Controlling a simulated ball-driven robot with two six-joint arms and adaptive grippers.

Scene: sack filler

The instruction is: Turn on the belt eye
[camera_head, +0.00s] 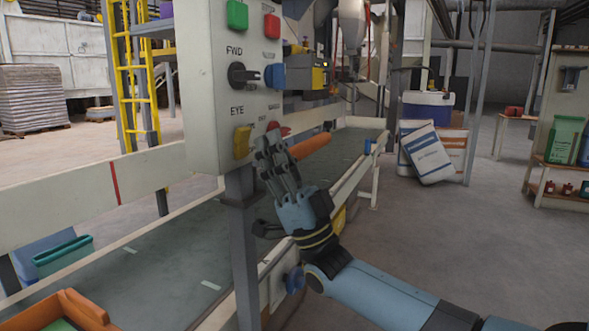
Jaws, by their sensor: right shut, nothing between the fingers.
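A pale control panel (205,85) stands on a grey post beside the belt. The word EYE is printed on its front, between a black knob (238,75) above and a yellow switch (242,142) below. I cannot tell which way the yellow switch is set. My right gripper (267,143) is shut and empty, its fingertips just right of the yellow switch. I cannot tell whether they touch the panel. A red control (284,129) shows partly behind the fingertips. My left gripper is not in view.
Green (237,14) and red (272,25) buttons sit higher on the panel, with a blue control (272,76) on its right. The grey belt (165,255) runs below. An orange crate (68,308) is at bottom left.

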